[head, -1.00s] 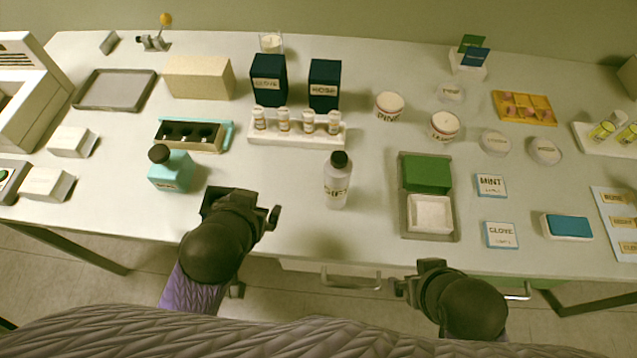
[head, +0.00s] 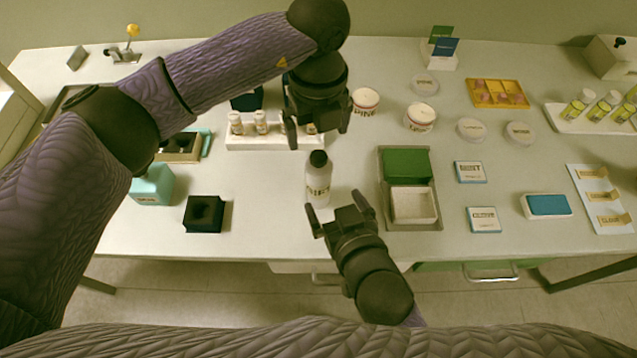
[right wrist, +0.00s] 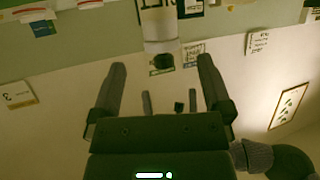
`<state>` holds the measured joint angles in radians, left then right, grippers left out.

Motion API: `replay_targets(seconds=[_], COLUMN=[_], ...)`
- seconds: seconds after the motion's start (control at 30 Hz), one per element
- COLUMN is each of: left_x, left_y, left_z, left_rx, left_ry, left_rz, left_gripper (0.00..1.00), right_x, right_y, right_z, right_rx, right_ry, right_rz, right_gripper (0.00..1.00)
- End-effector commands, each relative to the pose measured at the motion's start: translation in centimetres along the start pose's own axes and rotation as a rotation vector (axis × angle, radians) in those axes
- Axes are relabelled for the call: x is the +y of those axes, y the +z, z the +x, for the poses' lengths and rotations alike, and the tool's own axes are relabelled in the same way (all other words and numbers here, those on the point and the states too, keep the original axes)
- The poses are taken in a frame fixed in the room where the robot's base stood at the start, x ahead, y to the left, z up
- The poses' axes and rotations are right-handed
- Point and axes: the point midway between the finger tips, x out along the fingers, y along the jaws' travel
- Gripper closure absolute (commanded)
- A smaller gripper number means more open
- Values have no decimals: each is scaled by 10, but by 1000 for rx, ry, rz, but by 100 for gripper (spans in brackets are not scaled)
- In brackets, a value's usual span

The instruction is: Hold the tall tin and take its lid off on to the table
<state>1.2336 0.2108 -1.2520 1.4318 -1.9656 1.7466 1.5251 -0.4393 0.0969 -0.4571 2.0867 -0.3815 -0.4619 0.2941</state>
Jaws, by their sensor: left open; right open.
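The tall tin (head: 318,184) is a pale grey cylinder with printed lettering and a dark lid (head: 318,158). It stands upright near the front middle of the table, lid on. In the right wrist view, the tin (right wrist: 158,22) and its dark lid (right wrist: 162,63) show between and beyond the fingers. My left gripper (head: 315,133) is open, pointing down just behind and above the lid. My right gripper (head: 337,207) is open and empty at the tin's front, its fingers towards the tin's lower part. I cannot tell whether they touch it; it also shows in the right wrist view (right wrist: 162,75).
A white rack (head: 268,141) of small bottles stands behind the tin. A green and white tray (head: 412,226) is close on the right. The table between box and tin is clear.

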Motion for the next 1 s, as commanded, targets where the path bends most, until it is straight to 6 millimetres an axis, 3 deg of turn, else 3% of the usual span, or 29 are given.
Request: replay_targets(seconds=[0.4,0.53,0.77,0.87,1.0], left_x=[0,0,0,0,0], left_y=[-1,-1,-1,-1,-1], left_z=[0,0,0,0,0], left_rx=[2,3,4,4,4], left_ry=[-1,-2,-3,-3,-3], left_rz=[2,3,4,4,4], left_gripper=[1,1,1,1,1], right_x=[0,0,0,0,0], right_y=[0,0,0,0,0], right_z=[83,94,96,96,96], right_rx=[-1,-2,-2,-2,-2], right_ry=[1,1,1,1,1], right_rz=[0,1,1,1,1], right_gripper=[0,0,0,17,47])
